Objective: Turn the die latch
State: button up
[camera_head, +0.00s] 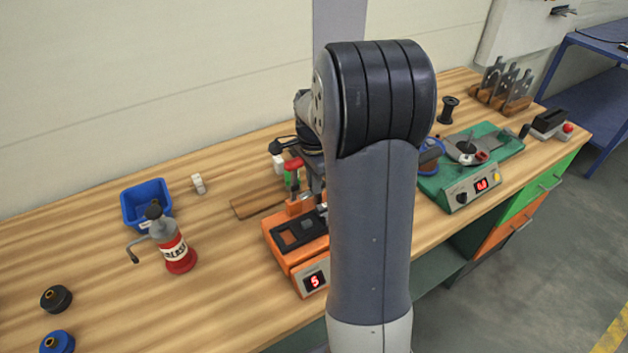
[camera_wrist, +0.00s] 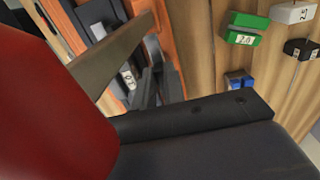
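The orange machine (camera_head: 290,255) stands mid-bench, left of my arm, with a dark top plate and a red "5" on its display. A red handle-like part (camera_head: 293,165) rises at its back; I cannot tell whether it is the die latch. In the wrist view, a large red rounded thing (camera_wrist: 45,110) fills the left side, very close. A brown-grey bar (camera_wrist: 108,60) crosses in front of the orange frame, with a small white numbered piece (camera_wrist: 128,77) behind it. Dark parts of my gripper cross the lower right. Its fingertips are not clear, and my arm hides it in the head view.
A green numbered block (camera_wrist: 240,38), a white one (camera_wrist: 294,12) and a black one (camera_wrist: 300,49) lie on the wood. A blue bin (camera_head: 147,203) and red canister (camera_head: 174,246) stand left. A green machine (camera_head: 468,170) stands right.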

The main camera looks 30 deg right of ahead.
grip_shut()
jog(key=shift+n, duration=0.3)
jog(key=shift+s+d+n, duration=0.1)
jog(key=shift+s+n, duration=0.05)
jog(key=shift+n, duration=1.15)
jog(key=shift+s+n, duration=0.15)
jog(key=shift+n, duration=1.15)
jog(key=o, duration=0.5)
grip_release()
notch_tip(320, 180, up, 11)
jog(key=shift+f+b, duration=0.1)
jog(key=shift+b, duration=0.35)
